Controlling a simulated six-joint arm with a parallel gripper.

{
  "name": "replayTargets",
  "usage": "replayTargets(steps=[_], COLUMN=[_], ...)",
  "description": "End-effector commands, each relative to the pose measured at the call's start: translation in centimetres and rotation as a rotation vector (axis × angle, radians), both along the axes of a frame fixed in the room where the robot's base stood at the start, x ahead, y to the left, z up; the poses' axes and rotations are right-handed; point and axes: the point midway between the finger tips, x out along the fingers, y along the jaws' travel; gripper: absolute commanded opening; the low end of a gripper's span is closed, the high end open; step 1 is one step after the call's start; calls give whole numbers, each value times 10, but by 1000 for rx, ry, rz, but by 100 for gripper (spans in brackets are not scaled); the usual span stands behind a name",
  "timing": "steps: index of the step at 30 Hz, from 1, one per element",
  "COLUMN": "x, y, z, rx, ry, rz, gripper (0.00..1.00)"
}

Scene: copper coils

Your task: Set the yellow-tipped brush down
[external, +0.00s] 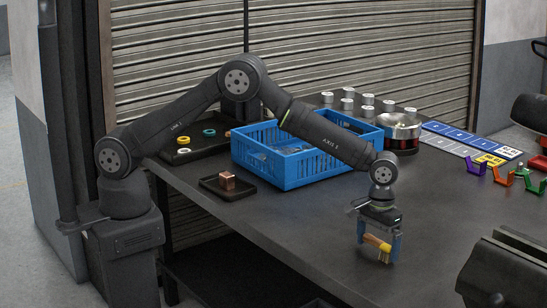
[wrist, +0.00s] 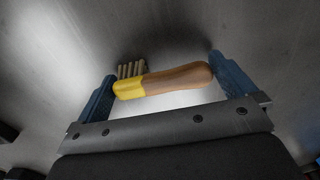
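The brush (external: 377,243) has a brown wooden handle, a yellow tip and pale bristles. My gripper (external: 378,250) has two blue fingers and is shut on the brush lengthwise, one finger at each end. In the wrist view the brush (wrist: 165,80) spans between the fingers of my gripper (wrist: 160,72). Its yellow end meets the left finger and its rounded handle end meets the right one. In the external view the bristles point down toward the dark table (external: 310,225). The gap between bristles and table is too small to tell.
The table around my gripper is clear. A blue crate (external: 262,172) and a small black tray (external: 212,188) with a copper block (external: 227,181) lie to the left. Coloured brackets (external: 502,176) stand at the right, behind a dark vise (external: 505,275). A round silver-topped device (external: 400,128) stands behind.

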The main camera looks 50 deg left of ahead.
Motion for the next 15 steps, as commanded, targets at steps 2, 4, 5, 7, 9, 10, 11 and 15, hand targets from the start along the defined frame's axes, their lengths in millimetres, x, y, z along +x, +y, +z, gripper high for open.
replayTargets(steps=[2, 4, 5, 7, 9, 10, 11, 15], x=[0, 0, 0, 0, 0, 0, 0, 1], y=[0, 0, 0, 0, 0, 0, 0, -1], z=[0, 0, 1, 4, 11, 15, 20, 50], rx=[0, 0, 0, -1, -2, -2, -2, -4], ry=[0, 0, 0, -1, -1, -2, -2, -3], rz=[0, 0, 0, 0, 0, 0, 0, 0], gripper=[100, 100, 100, 100, 100, 100, 100, 100])
